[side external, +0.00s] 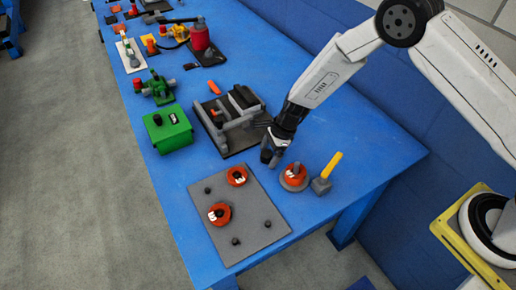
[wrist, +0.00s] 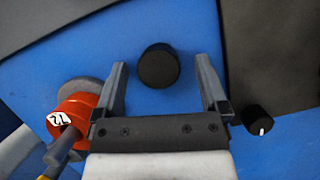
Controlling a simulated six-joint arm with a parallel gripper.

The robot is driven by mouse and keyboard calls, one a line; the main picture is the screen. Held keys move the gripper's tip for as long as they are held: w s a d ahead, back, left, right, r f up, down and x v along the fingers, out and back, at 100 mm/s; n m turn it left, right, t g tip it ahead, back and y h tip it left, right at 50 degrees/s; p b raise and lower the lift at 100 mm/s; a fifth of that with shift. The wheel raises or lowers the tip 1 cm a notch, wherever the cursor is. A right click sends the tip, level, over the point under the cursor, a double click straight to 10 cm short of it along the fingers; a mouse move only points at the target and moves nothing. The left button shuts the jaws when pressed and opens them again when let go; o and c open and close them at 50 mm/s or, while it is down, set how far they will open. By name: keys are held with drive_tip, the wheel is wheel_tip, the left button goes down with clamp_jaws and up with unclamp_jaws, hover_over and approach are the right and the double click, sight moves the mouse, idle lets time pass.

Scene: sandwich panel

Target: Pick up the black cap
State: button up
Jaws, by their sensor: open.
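The black cap (wrist: 158,66) is a round dark disc on the blue table in the wrist view. It lies between the two fingers of my gripper (wrist: 161,72), with blue table visible on both sides of it. The fingers are open, apart from the cap and hold nothing. In the side view my gripper (side external: 271,154) points down over the table, between the grey panel and the dark clamp fixture. There the cap cannot be told apart from the dark fingers.
An orange numbered part on a grey disc (side external: 293,177) and a yellow-handled hammer (side external: 330,170) stand close to my gripper. The grey panel (side external: 255,215) carries two orange parts and several black knobs. A dark clamp fixture (side external: 232,118) and a green box (side external: 168,130) stand behind.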

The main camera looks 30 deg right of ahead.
idle(0.4)
clamp_jaws()
drive_tip(key=shift+r, duration=0.15)
drive_tip(key=shift+r, duration=0.8)
drive_tip(key=s+d+r, duration=0.3)
drive_tip(key=s+r, duration=0.8)
drive_tip(key=s, duration=0.2)
drive_tip(key=shift+s+d, duration=0.25)
drive_tip(key=shift+d, duration=0.15)
